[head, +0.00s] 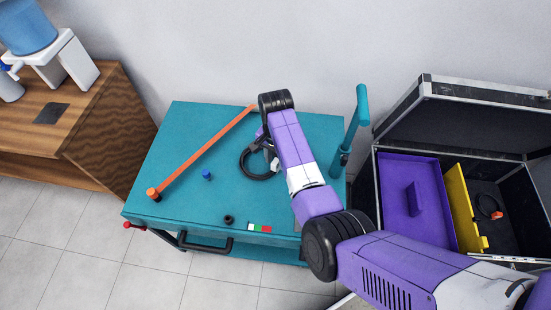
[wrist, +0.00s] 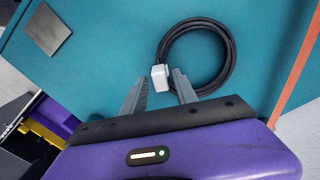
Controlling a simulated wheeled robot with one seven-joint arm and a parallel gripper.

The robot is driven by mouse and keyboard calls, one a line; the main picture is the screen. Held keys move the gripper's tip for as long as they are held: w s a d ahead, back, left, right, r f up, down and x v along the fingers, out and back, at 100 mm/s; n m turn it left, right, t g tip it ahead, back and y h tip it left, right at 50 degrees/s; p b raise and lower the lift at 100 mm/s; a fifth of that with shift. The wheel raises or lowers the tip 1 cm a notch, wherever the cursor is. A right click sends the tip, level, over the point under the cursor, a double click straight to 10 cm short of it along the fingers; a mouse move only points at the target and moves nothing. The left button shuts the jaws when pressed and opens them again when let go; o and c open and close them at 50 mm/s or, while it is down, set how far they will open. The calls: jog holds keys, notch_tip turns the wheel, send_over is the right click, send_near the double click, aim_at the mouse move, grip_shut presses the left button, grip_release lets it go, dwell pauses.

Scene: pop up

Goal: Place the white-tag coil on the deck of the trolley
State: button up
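The white-tag coil (head: 245,168) is a black loop of cable with a white tag. It appears to lie flat on the teal deck of the trolley (head: 185,135), at the right part of the deck. In the wrist view the coil (wrist: 234,62) shows whole, with its white tag (wrist: 160,78) on the near side. My gripper (wrist: 160,88) is open, its two grey fingers apart, with the tag at the gap between the fingertips. I see no finger touching the tag. In the head view my arm hides the fingers and part of the coil.
An orange bar (head: 205,150) lies across the deck. A blue knob (head: 206,175), a black ring (head: 229,219) and a coloured strip (head: 259,228) are also there. A teal post (head: 357,125) rises at right. An open case (head: 515,160) holds an orange-tag coil (head: 488,207).

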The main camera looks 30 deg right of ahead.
jog(key=shift+r, duration=0.1)
